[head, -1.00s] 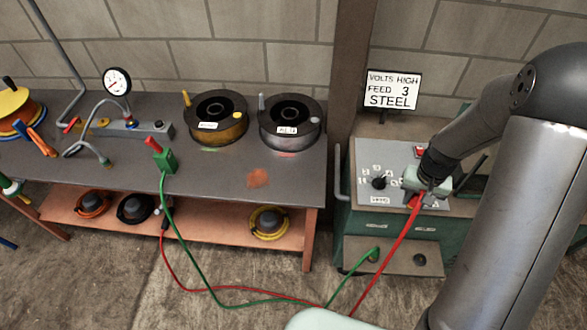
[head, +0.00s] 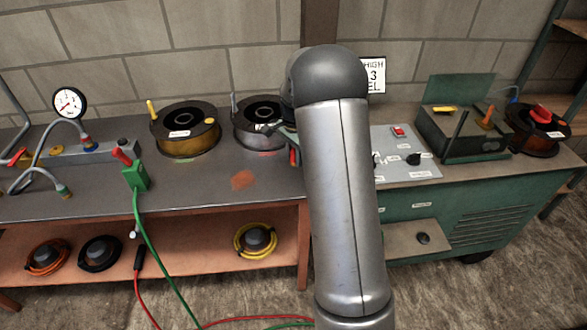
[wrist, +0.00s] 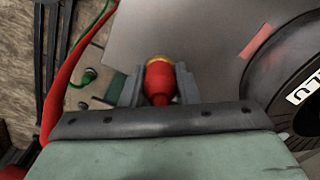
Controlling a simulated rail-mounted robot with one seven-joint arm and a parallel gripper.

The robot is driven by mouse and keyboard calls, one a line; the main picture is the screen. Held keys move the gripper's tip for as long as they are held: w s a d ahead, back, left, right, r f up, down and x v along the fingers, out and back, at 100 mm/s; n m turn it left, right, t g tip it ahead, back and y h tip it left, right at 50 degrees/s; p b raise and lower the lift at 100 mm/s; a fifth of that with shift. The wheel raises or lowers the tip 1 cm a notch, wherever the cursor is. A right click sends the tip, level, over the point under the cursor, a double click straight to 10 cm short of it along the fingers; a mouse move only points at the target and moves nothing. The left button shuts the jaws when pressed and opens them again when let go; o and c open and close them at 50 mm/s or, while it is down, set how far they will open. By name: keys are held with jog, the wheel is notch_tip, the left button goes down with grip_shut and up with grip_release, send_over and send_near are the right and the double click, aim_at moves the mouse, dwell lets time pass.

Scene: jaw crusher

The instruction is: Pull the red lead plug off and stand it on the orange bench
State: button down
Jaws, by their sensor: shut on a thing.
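The red lead plug (wrist: 158,82), with a yellow band at its far end, is held between the two fingers of my gripper (wrist: 157,88) in the wrist view. In the head view a little of the red plug (head: 294,157) shows beside my arm, near the right end of the orange bench (head: 302,225). That bench has a grey top. My gripper (head: 288,140) is mostly hidden behind my arm, close to the silver spool (head: 258,115). The plug's height above the bench top cannot be told. The red lead (wrist: 62,85) runs along the left of the wrist view.
A brown-gold spool (head: 185,135), a green clamp with a red handle (head: 135,175) and a gauge (head: 69,102) stand on the bench. The green welding machine (head: 440,215) is to the right. The bench front around the orange patch (head: 243,180) is clear.

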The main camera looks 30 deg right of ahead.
aim_at(296, 179)
jog(key=shift+d+f+m, duration=0.2)
jog(key=shift+d+m, duration=0.05)
jog(key=shift+m, duration=0.05)
jog(key=shift+a+f+b, duration=0.1)
jog(key=shift+f+b, duration=1.95)
jog(key=shift+f, duration=1.1)
jog(key=shift+f, duration=0.15)
jog(key=c, duration=1)
grip_release()
notch_tip(296, 179, up, 17)
jog(key=shift+r, duration=0.2)
